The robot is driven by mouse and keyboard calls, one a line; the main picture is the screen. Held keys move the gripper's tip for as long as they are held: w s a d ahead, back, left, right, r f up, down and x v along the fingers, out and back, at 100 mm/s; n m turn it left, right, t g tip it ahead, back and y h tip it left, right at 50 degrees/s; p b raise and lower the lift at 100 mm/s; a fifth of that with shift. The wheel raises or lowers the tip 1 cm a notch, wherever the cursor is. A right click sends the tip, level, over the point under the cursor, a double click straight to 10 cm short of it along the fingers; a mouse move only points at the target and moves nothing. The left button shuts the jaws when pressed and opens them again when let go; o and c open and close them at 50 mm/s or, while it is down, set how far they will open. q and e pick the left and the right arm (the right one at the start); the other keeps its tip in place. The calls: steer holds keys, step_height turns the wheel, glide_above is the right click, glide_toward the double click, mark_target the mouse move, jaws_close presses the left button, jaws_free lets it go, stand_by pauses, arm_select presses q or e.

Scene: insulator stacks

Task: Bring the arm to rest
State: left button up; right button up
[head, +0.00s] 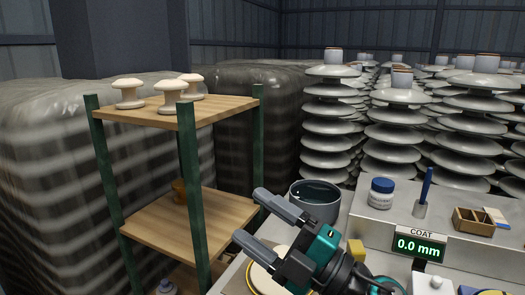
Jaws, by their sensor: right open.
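My right gripper (252,215) comes in from the bottom right with its arm, teal and black with two grey fingers. Its fingers are spread apart and point to the upper left. Nothing is held between them. The fingers appear in front of the gap between the wooden shelf unit and the grey bench. My left gripper and arm are out of view.
A shelf unit (189,196) with green posts stands left, holding white insulators (129,93) on top. A grey pot (315,200) of dark liquid is close beyond my gripper. A bench (345,232) carries a jar (381,192) and coat display (418,245). Insulator stacks (333,126) stand behind.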

steer(key=d+f+m+t+h, duration=0.4)
steer(key=d+f+m+h, duration=1.15)
steer(key=m, duration=0.65)
steer(key=s+d+f+m+g+h, duration=0.25)
steer(key=s+f+g, duration=0.4)
steer(key=s, duration=0.35)
steer(key=s+d+f+m+g+h, duration=0.1)
steer(key=s+d+f+g, duration=0.2)
steer(key=s+f+g, duration=0.6)
steer(key=w+a+f+n+t+y+p, duration=0.1)
steer(key=w+f+t, duration=0.4)
steer(key=t, duration=0.6)
steer(key=shift+w+a+y+p, duration=0.45)
steer(key=shift+a+y, duration=0.15)
steer(key=shift+a, duration=0.4)
